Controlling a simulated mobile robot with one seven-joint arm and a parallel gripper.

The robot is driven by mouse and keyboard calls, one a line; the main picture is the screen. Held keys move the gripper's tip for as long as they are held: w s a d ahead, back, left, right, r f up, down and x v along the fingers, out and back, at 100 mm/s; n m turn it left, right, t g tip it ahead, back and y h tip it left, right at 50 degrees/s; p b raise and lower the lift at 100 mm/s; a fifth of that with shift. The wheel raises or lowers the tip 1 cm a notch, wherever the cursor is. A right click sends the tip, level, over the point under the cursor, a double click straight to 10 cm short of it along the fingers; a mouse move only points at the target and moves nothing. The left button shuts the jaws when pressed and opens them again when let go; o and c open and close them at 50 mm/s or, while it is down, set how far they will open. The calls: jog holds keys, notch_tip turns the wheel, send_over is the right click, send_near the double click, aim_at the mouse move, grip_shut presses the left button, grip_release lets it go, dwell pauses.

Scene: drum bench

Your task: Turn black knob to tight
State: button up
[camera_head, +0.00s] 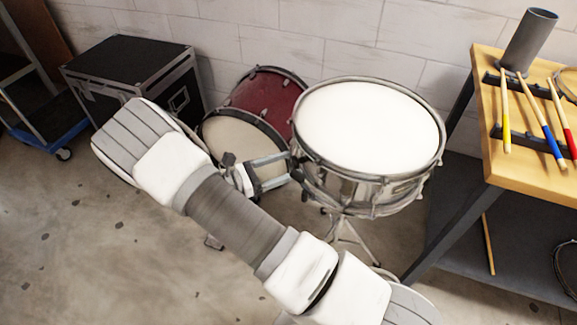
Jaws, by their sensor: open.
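The snare drum (375,115) has a white head and a shiny metal shell and stands on a metal stand (345,232). My gripper (287,167) is at the left side of its shell, with its two fingers pointing right, apart from each other. A small dark part (296,167) shows at the shell by the fingertips. It may be the black knob, but it is too small to tell, and so is whether the fingers touch it. I cannot read any tight mark or the knob's turn.
A dark red drum (268,95) with a pale head stands behind my gripper. A black case (130,65) is at the back left. A wooden table (540,180) at the right holds drumsticks (540,118) and a grey cup (528,40). The floor at the lower left is clear.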

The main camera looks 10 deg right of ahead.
jog(key=shift+d, duration=0.4)
grip_shut()
dwell(0.4)
